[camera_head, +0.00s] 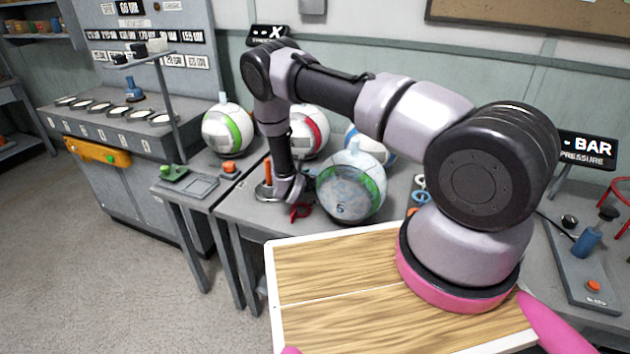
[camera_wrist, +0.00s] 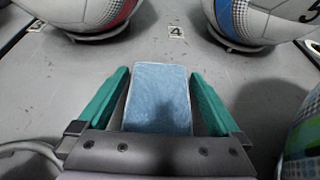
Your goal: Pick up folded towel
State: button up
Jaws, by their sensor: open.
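The folded towel (camera_wrist: 160,98) is a light blue rectangle lying flat on the grey table in the wrist view. My gripper (camera_wrist: 159,73) is open, with one teal finger on each side of the towel. Narrow gaps show between the fingers and the towel's edges. The towel's near end is hidden by the gripper body. I cannot tell how far above the table the fingertips are. In the head view I cannot make out the towel; my arm's end and a ball stand in that area.
A green and white ball (camera_head: 350,187) stands just right of my arm's end. A red and white ball (camera_head: 307,130) and a blue and white ball (camera_wrist: 243,22) sit behind. A green-striped ball (camera_head: 228,129) is on the left. Bare table (camera_wrist: 165,48) lies beyond the towel.

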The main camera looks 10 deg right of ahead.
jog(key=shift+w+d+f, duration=0.2)
jog(key=shift+w+d, duration=0.05)
jog(key=shift+w, duration=0.15)
jog(key=c, duration=1.1)
jog(key=shift+r, duration=0.1)
